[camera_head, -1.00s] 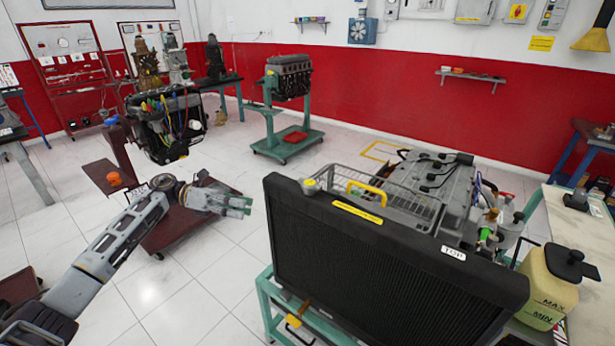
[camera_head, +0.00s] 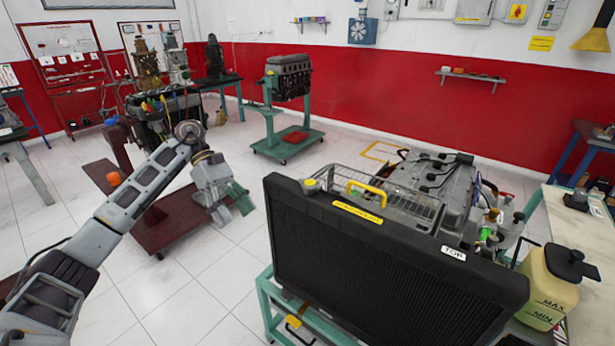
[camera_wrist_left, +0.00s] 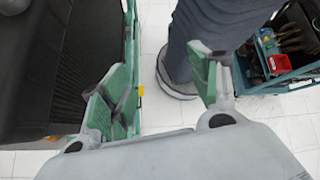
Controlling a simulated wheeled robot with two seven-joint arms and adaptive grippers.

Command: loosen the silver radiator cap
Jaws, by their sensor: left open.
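The radiator cap (camera_head: 310,185), small and silver with a yellow top, sits on the top left corner of the black radiator (camera_head: 380,265) in the head view. My left gripper (camera_head: 236,206) is to the left of the radiator, pointing down and right, apart from the cap. Its green-padded fingers are spread and empty. They also show in the left wrist view (camera_wrist_left: 163,85), with floor and a dark grey column between and beyond them. I cannot make out the cap in the wrist view. My right gripper is not in view.
The radiator stands on a teal frame (camera_head: 268,305) with a grey engine (camera_head: 430,185) behind it. A yellow handle (camera_head: 366,188) rises near the cap. A coolant bottle (camera_head: 550,290) stands at the right. A dark red stand (camera_head: 165,225) is behind my left arm. White floor lies between.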

